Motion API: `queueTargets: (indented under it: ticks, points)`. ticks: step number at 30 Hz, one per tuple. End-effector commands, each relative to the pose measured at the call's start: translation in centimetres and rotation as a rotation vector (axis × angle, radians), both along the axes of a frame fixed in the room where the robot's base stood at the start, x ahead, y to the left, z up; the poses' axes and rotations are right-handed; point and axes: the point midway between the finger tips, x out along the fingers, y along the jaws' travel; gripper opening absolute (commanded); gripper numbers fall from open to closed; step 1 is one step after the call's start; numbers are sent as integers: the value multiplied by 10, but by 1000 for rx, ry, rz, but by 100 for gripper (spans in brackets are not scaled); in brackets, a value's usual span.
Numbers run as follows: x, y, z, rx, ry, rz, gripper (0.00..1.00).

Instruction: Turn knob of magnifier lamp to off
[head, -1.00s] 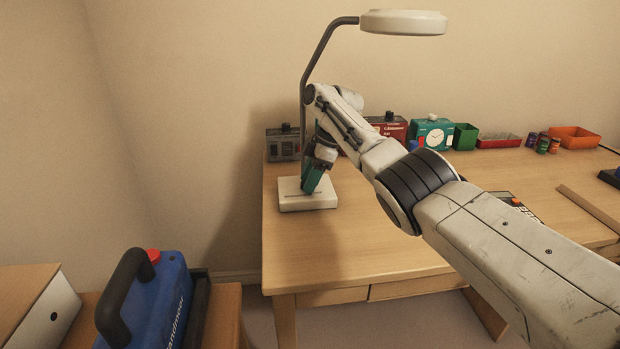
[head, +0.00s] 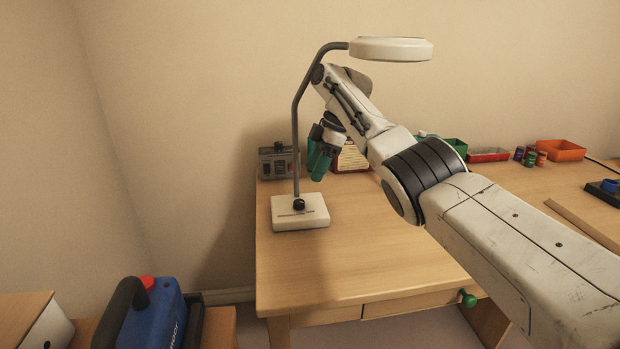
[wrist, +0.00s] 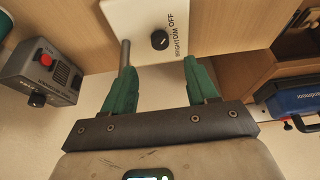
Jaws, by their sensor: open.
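The magnifier lamp (head: 390,49) has a white ring head on a bent grey arm. Its white base (head: 285,221) stands at the desk's left side. The black knob (head: 299,204) is on top of the base and shows in the wrist view (wrist: 159,40), beside the words BRIGHT, DIM and OFF. I cannot tell for sure which word its mark points at. My gripper (head: 319,165) has green fingers, apart and empty, raised above the base and clear of the knob. In the wrist view the fingers (wrist: 159,68) are spread, with the lamp post by the left one.
A grey box (head: 277,163) with a knob stands behind the base. A blue case (head: 155,318) is at lower left. The desk's front middle is clear.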

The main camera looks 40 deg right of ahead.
Motion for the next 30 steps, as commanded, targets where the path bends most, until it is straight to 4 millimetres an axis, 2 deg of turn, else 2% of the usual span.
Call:
queueTargets:
  ticks: [5, 23, 26, 30]
  points:
    - [-3, -4, 10, 0, 2, 0, 58]
    - [-3, -4, 10, 0, 2, -1, 58]
    - [1, 0, 4, -15, 2, -10, 58]
    - [14, 12, -14, -85, -7, -56, 58]
